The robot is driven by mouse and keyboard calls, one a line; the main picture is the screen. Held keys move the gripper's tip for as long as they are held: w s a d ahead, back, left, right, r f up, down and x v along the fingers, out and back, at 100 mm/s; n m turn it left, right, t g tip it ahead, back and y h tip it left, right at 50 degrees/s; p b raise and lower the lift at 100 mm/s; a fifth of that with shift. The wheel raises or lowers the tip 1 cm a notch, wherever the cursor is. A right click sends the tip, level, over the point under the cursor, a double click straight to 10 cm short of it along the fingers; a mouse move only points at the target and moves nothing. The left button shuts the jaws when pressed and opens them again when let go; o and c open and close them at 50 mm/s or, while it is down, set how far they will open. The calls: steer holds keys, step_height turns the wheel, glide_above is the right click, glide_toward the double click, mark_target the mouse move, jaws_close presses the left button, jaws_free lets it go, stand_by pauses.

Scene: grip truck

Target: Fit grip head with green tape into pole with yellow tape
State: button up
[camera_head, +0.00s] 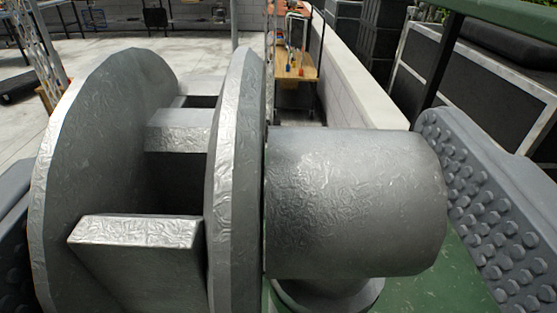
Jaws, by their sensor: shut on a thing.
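The grip head (345,200) fills the middle of the view, close to the camera. It is grey metal, with two large discs, blocks between them and a thick cylinder on the right. My gripper (225,190) is shut on it, with one studded jaw at the right beside the cylinder's end and the other partly seen at the left edge behind the left disc. A short round stub shows under the cylinder. I cannot make out green tape on the head, and I cannot identify a pole with yellow tape.
A wooden cart (296,72) with small coloured items stands beyond the head. A pale low wall (355,80) runs to its right. Dark cases (475,75) stand at the right, below a green bar (505,18). Pale floor (100,55) is open at the left, with a truss nearby.

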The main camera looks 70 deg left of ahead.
mark_target(268, 278)
steer(key=shift+f, duration=0.2)
stand_by(0.5)
steer(key=shift+f+b, duration=0.75)
steer(key=shift+f, duration=0.95)
steer(key=o, duration=1.8)
steer(key=b+v, duration=0.2)
steer(key=v, duration=1.1)
steer(key=shift+s+d+b, duration=0.15)
steer(key=shift+d+b, duration=0.15)
steer(key=shift+f, duration=0.1)
